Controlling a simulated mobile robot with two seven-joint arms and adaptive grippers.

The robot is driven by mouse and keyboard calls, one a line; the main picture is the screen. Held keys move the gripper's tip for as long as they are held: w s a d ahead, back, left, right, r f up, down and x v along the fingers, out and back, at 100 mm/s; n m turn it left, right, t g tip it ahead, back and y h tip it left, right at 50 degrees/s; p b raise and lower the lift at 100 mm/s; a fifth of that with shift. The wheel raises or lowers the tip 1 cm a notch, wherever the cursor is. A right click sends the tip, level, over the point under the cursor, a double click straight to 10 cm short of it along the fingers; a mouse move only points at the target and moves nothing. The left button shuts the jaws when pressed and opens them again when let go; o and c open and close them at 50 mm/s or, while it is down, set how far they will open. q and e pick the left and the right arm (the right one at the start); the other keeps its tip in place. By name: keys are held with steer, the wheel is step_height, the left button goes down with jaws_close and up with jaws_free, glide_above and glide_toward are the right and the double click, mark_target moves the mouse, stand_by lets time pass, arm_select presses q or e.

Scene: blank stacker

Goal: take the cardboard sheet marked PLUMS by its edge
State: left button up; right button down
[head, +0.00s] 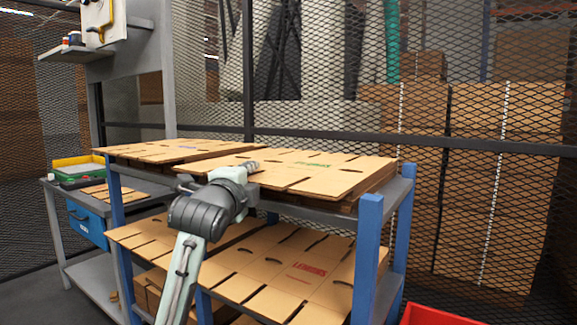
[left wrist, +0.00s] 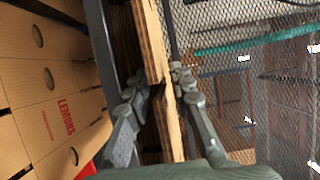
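The cardboard sheet marked PLUMS (head: 325,178) lies flat on top of a stack on the upper shelf of the blue-legged rack, its green print facing up. My left gripper (head: 247,169) is at its near edge. In the left wrist view, the edge of the sheet (left wrist: 171,120) passes between the two fingertips of my left gripper (left wrist: 168,82). The fingertips are close together, one on each face, with no clear gap beside the sheet. The inner fingertip partly hides the stack edges. My right gripper is in neither view.
Sheets marked LEMONS (head: 300,283) lie on the lower shelf. Another stack (head: 165,149) sits left on the upper shelf. A blue post (head: 367,260) stands at the front right corner. A red bin (head: 440,314) is at bottom right. Mesh fencing closes the back.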

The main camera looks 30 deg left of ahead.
arm_select(q)
jaws_close()
